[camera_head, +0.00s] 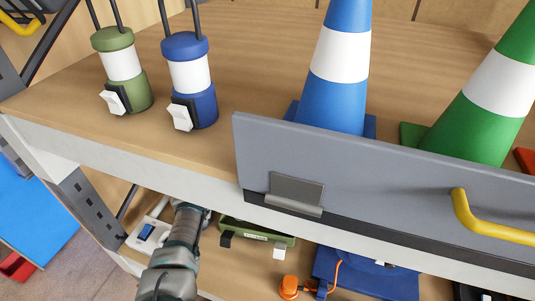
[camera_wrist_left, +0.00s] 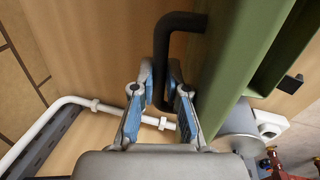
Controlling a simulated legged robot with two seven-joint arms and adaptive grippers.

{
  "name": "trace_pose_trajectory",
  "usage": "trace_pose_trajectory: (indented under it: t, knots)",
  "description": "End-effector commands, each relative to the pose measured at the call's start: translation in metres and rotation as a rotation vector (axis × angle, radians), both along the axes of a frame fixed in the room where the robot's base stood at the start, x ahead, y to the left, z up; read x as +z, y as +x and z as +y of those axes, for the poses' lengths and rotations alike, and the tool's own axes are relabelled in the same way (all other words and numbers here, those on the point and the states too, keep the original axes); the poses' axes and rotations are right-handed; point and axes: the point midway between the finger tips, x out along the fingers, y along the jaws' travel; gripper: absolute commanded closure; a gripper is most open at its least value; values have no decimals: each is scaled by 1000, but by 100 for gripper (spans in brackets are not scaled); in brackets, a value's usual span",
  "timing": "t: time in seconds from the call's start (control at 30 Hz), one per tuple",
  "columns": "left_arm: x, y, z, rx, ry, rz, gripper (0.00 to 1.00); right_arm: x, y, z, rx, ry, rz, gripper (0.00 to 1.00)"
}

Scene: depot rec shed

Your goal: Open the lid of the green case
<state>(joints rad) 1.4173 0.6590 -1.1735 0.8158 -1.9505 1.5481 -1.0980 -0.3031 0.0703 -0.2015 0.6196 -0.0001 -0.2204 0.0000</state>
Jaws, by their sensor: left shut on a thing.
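The green case (camera_head: 262,238) lies on the lower shelf in the head view. Its front has a label, a black latch at the left and a white latch (camera_head: 279,253) at the right. The upper shelf hides its rear. In the left wrist view, the green case (camera_wrist_left: 238,65) fills the upper right, with a black bar handle (camera_wrist_left: 168,50) on its side. My left gripper (camera_wrist_left: 162,92) is shut on this handle, its end between the blue-padded fingers. In the head view, my left arm reaches under the upper shelf, left of the case. My right gripper is not seen.
Green and blue lanterns (camera_head: 190,80), a blue cone (camera_head: 338,75) and a green cone (camera_head: 485,95) stand on the upper shelf (camera_head: 250,40). A grey panel (camera_head: 370,180) with a yellow handle hangs in front. A blue case (camera_head: 370,278) lies right of the green case.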

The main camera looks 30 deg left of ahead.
Motion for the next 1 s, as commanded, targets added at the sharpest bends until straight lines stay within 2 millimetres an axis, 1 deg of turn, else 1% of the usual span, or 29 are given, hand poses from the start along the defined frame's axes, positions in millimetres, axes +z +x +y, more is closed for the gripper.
trace_pose_trajectory:
  t: [0.03, 0.17, 0.3, 0.63, 0.67, 0.7, 0.73, 1.0]
  knots:
    - [4, 8, 4, 4, 12, -28, 100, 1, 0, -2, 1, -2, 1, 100]
    - [1, 12, 8, 6, 12, -28, 100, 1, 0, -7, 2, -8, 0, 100]
    - [-1, 13, 9, 9, 10, -26, 100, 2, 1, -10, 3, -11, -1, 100]
    - [-4, 13, 13, 12, 10, -24, 100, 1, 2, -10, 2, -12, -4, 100]
    - [-4, 14, 13, 13, 9, -24, 79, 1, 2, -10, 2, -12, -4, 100]
    - [-4, 13, 13, 13, 9, -23, 69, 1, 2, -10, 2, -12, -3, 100]
    - [-5, 13, 13, 13, 9, -23, 62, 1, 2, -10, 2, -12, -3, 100]
    - [-8, 10, 12, 11, 9, -18, 61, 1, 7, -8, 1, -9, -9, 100]
